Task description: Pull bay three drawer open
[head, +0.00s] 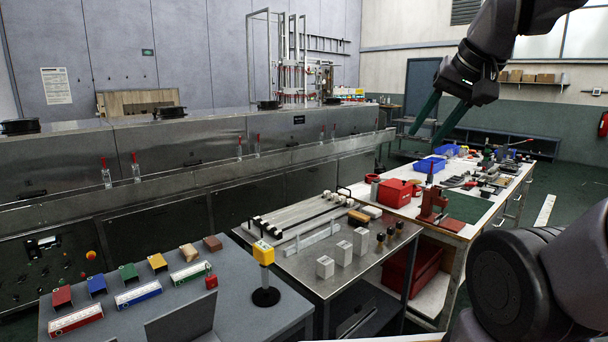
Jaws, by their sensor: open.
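My gripper (424,137) is at the upper right, its two green fingers apart and pointing down and left. It appears empty, above the back of the white-topped workbench. The long grey metal dryer (190,138) runs across the back left, with a ledge and red-topped levers along its front. Dark panels (165,240) sit below the ledge. No bay number is readable, so I cannot tell which part is the bay three drawer. The tables in front hide part of the lower dryer front.
A grey table with coloured blocks (97,285) and a yellow-topped post (264,254) stands at front left. A metal table (290,262) holds rods and blocks. The white-topped workbench (459,208) carries red boxes, blue bins and tools. Green floor is free at right.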

